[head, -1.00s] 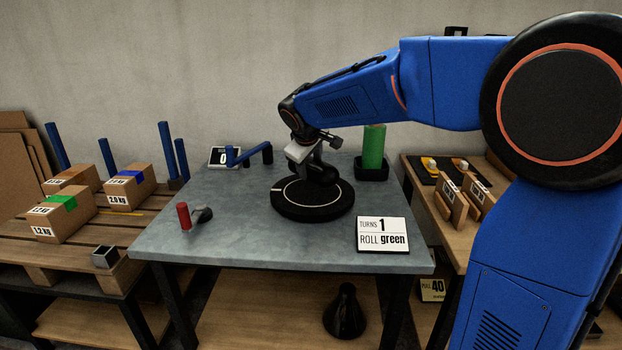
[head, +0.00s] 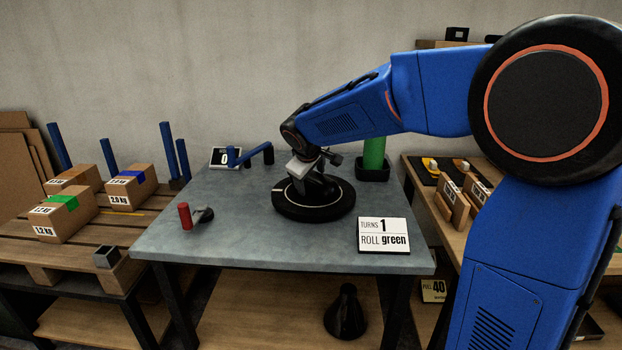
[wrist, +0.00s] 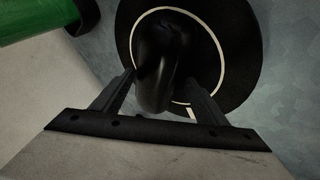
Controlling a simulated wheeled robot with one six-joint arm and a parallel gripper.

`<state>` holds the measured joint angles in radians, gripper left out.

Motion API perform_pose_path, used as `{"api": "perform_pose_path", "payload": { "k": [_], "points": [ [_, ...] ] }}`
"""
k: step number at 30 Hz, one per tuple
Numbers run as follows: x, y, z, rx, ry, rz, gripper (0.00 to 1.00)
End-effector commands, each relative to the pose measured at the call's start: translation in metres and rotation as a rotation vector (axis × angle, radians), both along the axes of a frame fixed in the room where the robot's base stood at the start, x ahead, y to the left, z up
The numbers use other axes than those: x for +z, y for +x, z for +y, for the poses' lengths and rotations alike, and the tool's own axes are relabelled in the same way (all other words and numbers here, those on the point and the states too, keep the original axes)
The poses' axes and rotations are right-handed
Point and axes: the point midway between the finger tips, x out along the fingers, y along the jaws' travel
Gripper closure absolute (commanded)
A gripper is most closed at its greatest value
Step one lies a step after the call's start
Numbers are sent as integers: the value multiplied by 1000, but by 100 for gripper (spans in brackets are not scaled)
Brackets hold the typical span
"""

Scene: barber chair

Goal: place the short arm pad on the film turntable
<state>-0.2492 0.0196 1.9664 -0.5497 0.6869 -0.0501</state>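The film turntable (head: 290,212) is a round black disc with a thin white ring, on the grey table. The short arm pad (wrist: 158,65) is black and rounded, and shows between my fingers in the wrist view, over the disc. My gripper (wrist: 161,80) appears shut on the pad, one finger on each side. In the head view my gripper (head: 312,184) points down over the turntable, and the pad is hard to tell from the black fingers and disc. The pad's underside is hidden, so I cannot tell whether it touches the disc.
A green roll (head: 374,154) stands in a black holder behind and right of the turntable. A sign (head: 383,235) reading "TURNS 1, ROLL green" stands at front right. A red-handled crank (head: 185,215) and a blue arm (head: 250,154) are to the left.

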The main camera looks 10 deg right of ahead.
Motion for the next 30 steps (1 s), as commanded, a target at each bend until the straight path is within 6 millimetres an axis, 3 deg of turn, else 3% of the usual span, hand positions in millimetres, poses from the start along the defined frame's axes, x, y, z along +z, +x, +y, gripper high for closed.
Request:
{"api": "perform_pose_path", "payload": {
  "k": [10, 22, 30],
  "points": [
    [12, -6, 3, 1, 0, -2, 33],
    [72, -47, 18, 1, 1, -3, 33],
    [95, -64, 23, 0, 0, -1, 33]
  ]
}}
